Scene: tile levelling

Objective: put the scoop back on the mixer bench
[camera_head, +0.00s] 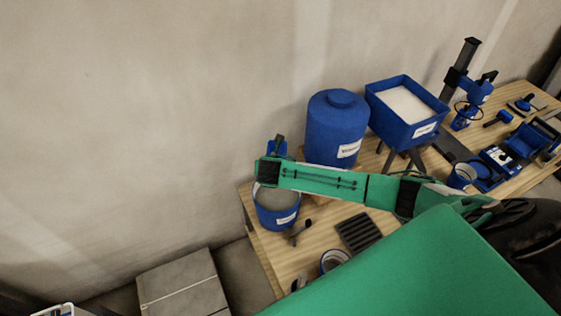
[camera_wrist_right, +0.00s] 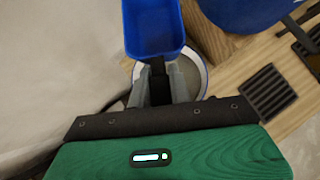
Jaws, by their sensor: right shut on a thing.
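My right gripper (camera_wrist_right: 164,84) is shut on the handle of a blue scoop (camera_wrist_right: 153,28). The scoop points away from the wrist and looks empty in the right wrist view. In the head view the scoop (camera_head: 278,146) shows just beyond my right gripper (camera_head: 270,168), partly hidden by it. Gripper and scoop are above or close over a blue bucket (camera_head: 279,218) with grey contents at the left end of the wooden bench (camera_head: 282,252). The exact height is unclear. My left gripper is not in view.
A blue lidded drum (camera_head: 336,128) and a blue bin of white powder (camera_head: 403,104) stand behind my arm. A dark ribbed tray (camera_head: 358,233) lies on the bench. A stand mixer (camera_head: 466,85) and tools are farther right. Grey slabs (camera_head: 182,286) sit left of the bench.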

